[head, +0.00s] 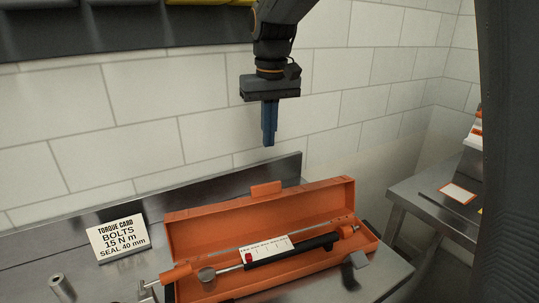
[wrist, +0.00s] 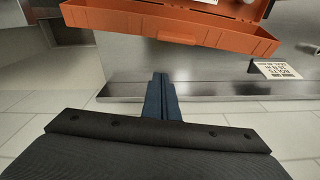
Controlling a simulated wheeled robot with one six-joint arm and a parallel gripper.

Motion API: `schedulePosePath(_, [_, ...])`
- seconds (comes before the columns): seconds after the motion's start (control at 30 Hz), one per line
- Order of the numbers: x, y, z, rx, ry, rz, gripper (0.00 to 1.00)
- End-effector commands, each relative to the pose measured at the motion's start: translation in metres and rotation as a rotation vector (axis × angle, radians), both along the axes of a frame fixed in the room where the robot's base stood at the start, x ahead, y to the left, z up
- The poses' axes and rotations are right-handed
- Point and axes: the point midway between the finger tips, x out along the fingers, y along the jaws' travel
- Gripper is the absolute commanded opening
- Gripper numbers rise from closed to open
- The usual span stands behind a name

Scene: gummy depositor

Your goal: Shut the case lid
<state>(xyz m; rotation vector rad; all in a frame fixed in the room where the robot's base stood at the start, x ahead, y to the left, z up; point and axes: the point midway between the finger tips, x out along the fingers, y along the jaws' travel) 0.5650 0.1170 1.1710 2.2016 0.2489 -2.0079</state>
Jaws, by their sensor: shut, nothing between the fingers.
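An orange case (head: 270,276) sits on the steel bench with its lid (head: 262,207) standing open at the back. A tab (head: 266,189) sticks up from the middle of the lid's top edge. Inside the case lies a long tool with a black handle and a white scale. My gripper (head: 268,143) points down above and behind the lid, apart from it, with its blue fingers together and empty. In the wrist view the gripper (wrist: 161,78) is close to the bench's rear upstand, and the lid (wrist: 170,28) with its tab (wrist: 176,39) is beyond the fingertips.
A torque card (head: 118,238) stands left of the case, and a small metal cylinder (head: 61,287) is at the front left. A tiled wall (head: 345,105) rises behind the bench. Another steel table (head: 440,208) stands at the right, with a floor gap between.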

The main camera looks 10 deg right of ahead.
Motion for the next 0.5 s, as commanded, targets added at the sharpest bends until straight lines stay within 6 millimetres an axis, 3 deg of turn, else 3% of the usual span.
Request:
schedulePosePath(0.17, [0.000, 0.000, -0.018, -0.001, 0.005, -0.001, 0.00])
schedulePosePath(0.5, [0.006, 0.002, -0.083, -0.001, 0.006, 0.001, 0.00])
